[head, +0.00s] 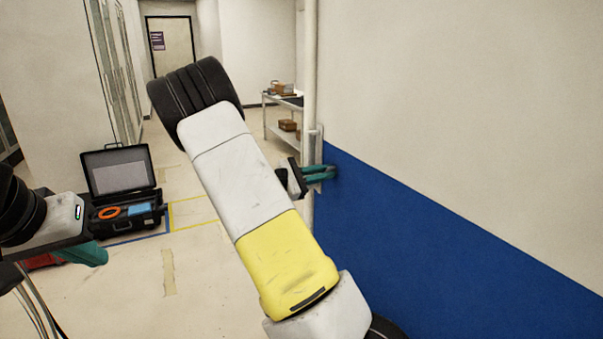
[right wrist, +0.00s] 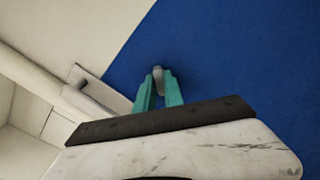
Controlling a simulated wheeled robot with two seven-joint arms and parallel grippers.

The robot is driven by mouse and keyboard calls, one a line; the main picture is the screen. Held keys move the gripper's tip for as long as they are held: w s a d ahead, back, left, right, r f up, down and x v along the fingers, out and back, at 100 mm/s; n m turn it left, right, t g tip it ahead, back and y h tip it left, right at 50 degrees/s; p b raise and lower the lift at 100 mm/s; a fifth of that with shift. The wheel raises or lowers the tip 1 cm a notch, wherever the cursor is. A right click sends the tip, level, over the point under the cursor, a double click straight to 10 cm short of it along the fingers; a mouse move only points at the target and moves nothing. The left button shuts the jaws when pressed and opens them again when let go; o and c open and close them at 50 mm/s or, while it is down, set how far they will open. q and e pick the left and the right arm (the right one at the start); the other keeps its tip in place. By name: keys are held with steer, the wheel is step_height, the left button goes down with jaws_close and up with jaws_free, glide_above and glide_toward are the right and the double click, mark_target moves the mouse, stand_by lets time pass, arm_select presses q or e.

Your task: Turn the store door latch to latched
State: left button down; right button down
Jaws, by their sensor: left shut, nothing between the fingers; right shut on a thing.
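A grey latch handle (right wrist: 158,76) shows its rounded end between the teal fingertips of my right gripper (right wrist: 159,92) in the right wrist view. A narrow grey plate (right wrist: 96,90) lies beside it, partly hidden behind the gripper. In the head view my right gripper (head: 319,174) reaches the edge of the blue and white surface (head: 420,230), and the plate (head: 317,148) shows just above the fingers. The gripper is shut on the latch handle. How far the latch is turned cannot be told. My left gripper (head: 86,253) is shut and empty at the lower left.
A pale pipe (head: 309,70) runs upright beside the blue and white surface. An open black case (head: 122,185) stands on the floor at left. A shelf cart (head: 284,115) stands farther back. My right arm covers much of the middle of the head view.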

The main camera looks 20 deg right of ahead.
steer(key=n, duration=0.7)
stand_by(0.6)
steer(key=c, duration=1.4)
jaws_free()
steer(key=shift+c, duration=0.2)
steer(key=a, duration=0.7)
steer(key=shift+s+a, duration=0.3)
steer(key=shift+a, duration=0.1)
